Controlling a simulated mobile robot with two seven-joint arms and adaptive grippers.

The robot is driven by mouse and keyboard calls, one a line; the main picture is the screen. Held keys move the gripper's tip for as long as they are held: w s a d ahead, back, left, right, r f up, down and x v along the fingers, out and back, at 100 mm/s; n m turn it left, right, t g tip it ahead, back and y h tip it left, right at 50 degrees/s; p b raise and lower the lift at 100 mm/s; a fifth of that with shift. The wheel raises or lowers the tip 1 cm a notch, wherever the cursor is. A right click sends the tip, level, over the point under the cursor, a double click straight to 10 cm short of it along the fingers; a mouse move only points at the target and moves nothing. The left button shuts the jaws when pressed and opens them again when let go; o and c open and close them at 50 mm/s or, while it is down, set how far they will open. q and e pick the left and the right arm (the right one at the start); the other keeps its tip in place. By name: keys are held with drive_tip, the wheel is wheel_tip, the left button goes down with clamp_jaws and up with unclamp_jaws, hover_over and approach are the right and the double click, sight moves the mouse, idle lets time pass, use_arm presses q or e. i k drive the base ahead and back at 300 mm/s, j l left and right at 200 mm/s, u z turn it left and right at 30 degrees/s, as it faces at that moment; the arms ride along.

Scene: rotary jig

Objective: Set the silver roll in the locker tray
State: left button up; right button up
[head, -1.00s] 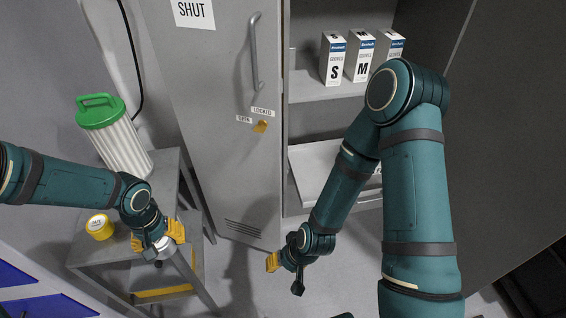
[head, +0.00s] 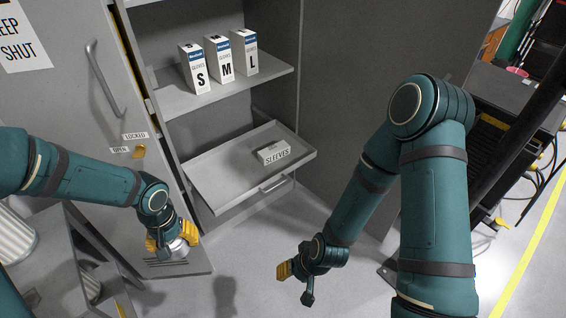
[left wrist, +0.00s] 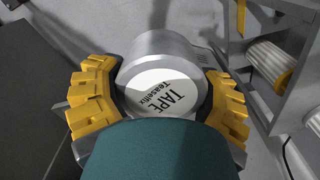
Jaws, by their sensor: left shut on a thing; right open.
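The silver roll (left wrist: 160,83) has a white face printed "TAPE" and sits between the yellow fingers of my left gripper (left wrist: 157,95), which is shut on it. In the head view the silver roll (head: 177,248) shows partly behind the fingers of my left gripper (head: 173,240), in front of the lower locker door. The locker tray (head: 232,165) is a grey pulled-out tray with a raised rim and a front handle, to the right of and beyond my left gripper. My right gripper (head: 284,271) is open and empty above the floor, in front of the tray.
A small "SLEEVES" box (head: 274,153) lies in the right part of the tray; its left part is bare. Glove boxes S, M and L (head: 220,60) stand on the shelf (head: 222,92) above. The open locker door (head: 65,100) stands left. A grey cart (head: 95,262) is at lower left.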

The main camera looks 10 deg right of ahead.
sight(235, 178)
drive_tip(key=i+z, duration=0.6)
drive_tip(key=z, duration=0.15)
drive_tip(key=i+j, duration=0.15)
drive_tip(key=i, duration=0.25)
drive_tip(key=i+j, duration=0.15)
drive_tip(key=i, duration=0.2)
